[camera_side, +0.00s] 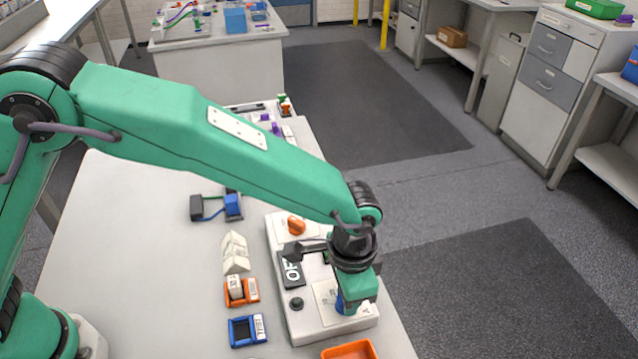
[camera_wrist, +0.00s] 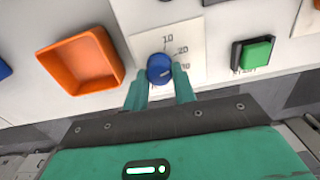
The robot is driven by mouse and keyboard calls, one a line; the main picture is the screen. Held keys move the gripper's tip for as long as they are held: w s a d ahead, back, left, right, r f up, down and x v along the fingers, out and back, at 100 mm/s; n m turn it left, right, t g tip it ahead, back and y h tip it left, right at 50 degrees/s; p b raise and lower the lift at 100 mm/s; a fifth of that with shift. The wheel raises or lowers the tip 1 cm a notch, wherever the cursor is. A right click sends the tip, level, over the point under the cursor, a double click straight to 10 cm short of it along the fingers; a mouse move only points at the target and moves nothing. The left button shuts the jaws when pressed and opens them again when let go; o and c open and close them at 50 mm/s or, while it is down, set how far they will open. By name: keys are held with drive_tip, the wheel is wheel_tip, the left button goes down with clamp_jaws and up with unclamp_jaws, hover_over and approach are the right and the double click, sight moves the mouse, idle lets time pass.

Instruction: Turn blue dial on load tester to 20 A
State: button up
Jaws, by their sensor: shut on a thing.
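The load tester (camera_side: 306,331) is a pale box on the bench under my gripper in the side view. Its blue dial (camera_wrist: 160,68) sits on a white scale plate (camera_wrist: 190,30) in the wrist view, with 10 and 20 marked above and to its upper right. The dial's exact pointing is too small to read. My gripper (camera_wrist: 160,86) is shut on the dial, one finger on each side. In the side view my gripper (camera_side: 345,306) hides most of the dial.
An orange knob (camera_side: 296,225) and a black knob (camera_side: 296,303) stand on the tester. An orange tray (camera_side: 350,349) is close at its front. A green button (camera_wrist: 257,52) lies right of the dial. Small orange (camera_side: 241,291) and blue (camera_side: 247,330) holders stand to the left.

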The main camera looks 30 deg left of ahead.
drive_tip(key=o, duration=1)
drive_tip(key=shift+r, duration=0.1)
drive_tip(key=shift+r, duration=3.85)
